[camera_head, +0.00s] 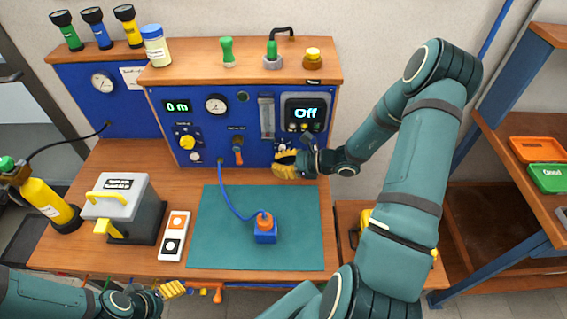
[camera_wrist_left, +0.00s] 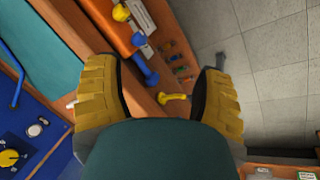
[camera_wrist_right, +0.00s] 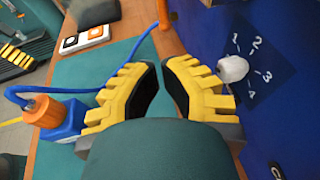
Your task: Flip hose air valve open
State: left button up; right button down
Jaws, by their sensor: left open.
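The blue panel (camera_head: 235,103) carries an orange-handled valve lever (camera_head: 237,152) at its lower middle, with the handle hanging down. A blue hose (camera_head: 228,200) runs from the panel's lower edge to a blue block with an orange top (camera_head: 265,233) on the teal mat. My right gripper (camera_head: 283,163) is in front of the panel's lower right, to the right of the lever and apart from it. In the right wrist view its fingers (camera_wrist_right: 162,75) hold nothing and leave a narrow gap at the tips. My left gripper (camera_wrist_left: 162,95) is open and empty beyond the table's front edge.
A grey box with a yellow handle (camera_head: 120,205) and a white two-button switch (camera_head: 174,235) stand left of the mat (camera_head: 310,250). A numbered white knob (camera_wrist_right: 232,69) is close to my right gripper. Several tools (camera_wrist_left: 172,98) hang at the table's front edge.

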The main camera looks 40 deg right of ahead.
aim_at(238, 156)
jog(key=r+x, duration=0.1)
jog(key=x, duration=0.8)
jog(key=shift+w+a, duration=0.25)
jog(key=shift+w, duration=0.05)
jog(key=shift+f+b, duration=0.1)
jog(key=shift+b, duration=0.25)
jog(key=shift+w+f+b, duration=0.1)
jog(key=shift+b, duration=0.2)
